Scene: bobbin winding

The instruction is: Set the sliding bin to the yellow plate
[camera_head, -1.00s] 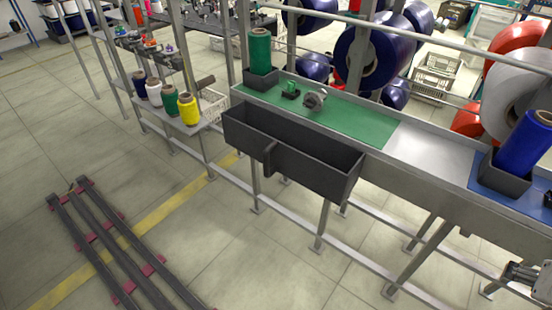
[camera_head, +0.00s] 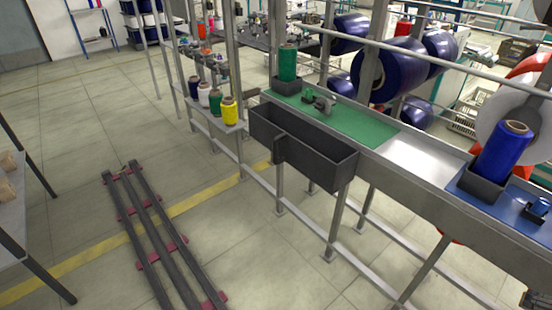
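The sliding bin (camera_head: 318,167) is a long dark grey open box with an upright handle on its front. It hangs on the front of the metal bench, alongside the green plate (camera_head: 365,124). It looks empty. A blue plate (camera_head: 510,212) lies farther right on the bench. I see no yellow plate in this view.
A green spool (camera_head: 288,64) and a blue spool (camera_head: 504,148) stand in dark holders on the bench. Several spools, one a yellow spool (camera_head: 229,111), stand on a side shelf. Floor rails (camera_head: 152,228) lie at lower left. A grey table (camera_head: 12,215) is at the left edge.

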